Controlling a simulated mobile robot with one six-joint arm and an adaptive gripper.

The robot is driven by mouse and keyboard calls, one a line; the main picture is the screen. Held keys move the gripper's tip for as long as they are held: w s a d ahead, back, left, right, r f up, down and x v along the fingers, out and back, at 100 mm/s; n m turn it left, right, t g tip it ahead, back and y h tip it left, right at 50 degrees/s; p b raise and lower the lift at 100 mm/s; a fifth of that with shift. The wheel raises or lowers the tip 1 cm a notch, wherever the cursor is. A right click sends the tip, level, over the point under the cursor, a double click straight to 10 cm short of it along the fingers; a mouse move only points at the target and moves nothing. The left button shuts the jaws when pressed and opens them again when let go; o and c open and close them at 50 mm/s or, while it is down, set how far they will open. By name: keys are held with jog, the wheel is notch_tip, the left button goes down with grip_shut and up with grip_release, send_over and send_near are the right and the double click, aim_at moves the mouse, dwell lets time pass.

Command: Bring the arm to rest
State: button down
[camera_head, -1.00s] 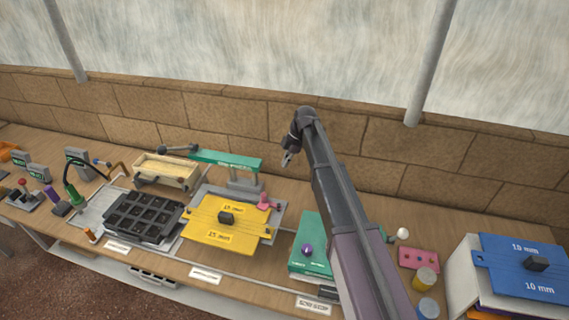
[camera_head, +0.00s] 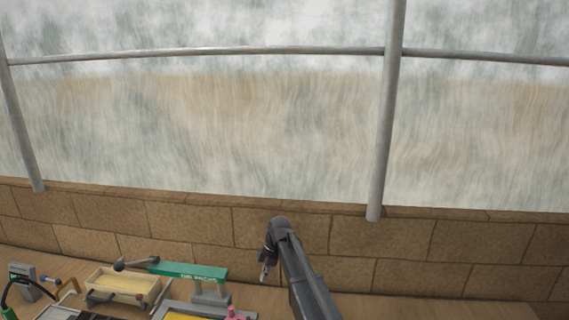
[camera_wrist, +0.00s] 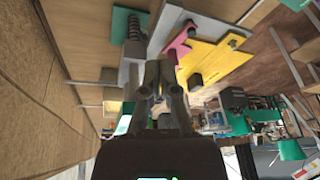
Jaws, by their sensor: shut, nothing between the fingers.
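My gripper (camera_head: 264,273) is in the lower middle of the head view, at the end of my raised dark arm, in front of the brick wall. It is shut and empty. In the wrist view my gripper's fingers (camera_wrist: 152,78) show close together in the middle, with nothing held between them. The gripper is apart from the table and from the things on it.
A green-topped stand (camera_head: 190,270) and a wooden tray (camera_head: 122,284) are on the table left of my gripper. A yellow plate (camera_wrist: 222,55) and a pink piece (camera_wrist: 180,42) show in the wrist view. The brick wall (camera_head: 180,225) runs behind.

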jog(key=s+d+f+m+t+h+b, duration=0.1)
jog(key=s+d+f+m+h+b, duration=0.2)
jog(key=s+d+m, duration=1.8)
jog(key=s+d+f, duration=0.1)
jog(key=s+d, duration=0.1)
jog(key=d, duration=0.1)
jog(key=shift+d+f+t, duration=0.15)
jog(key=shift+d+t, duration=0.15)
jog(key=shift+t, duration=0.1)
jog(key=shift+w+a, duration=0.1)
jog(key=shift+w, duration=0.05)
jog(key=w+a+r+n+t+p, duration=0.1)
jog(key=w+a, duration=0.4)
jog(key=a, duration=0.6)
jog(key=w+a+r+n+t+y+p, duration=0.1)
jog(key=w+a, duration=0.4)
jog(key=a, duration=0.7)
jog(key=w+a+r+n+t+p, duration=0.1)
jog(key=w+a+n, duration=0.4)
jog(key=a, duration=0.6)
notch_tip(320, 180, up, 2)
jog(key=shift+w+a+r+y+p, duration=0.1)
jog(key=shift+w+a+y+p, duration=0.15)
jog(key=shift+a+y+p, duration=0.15)
jog(key=shift+f, duration=0.25)
jog(key=b+x, duration=0.9)
jog(key=shift+w+f, duration=0.2)
jog(key=shift+f, duration=0.1)
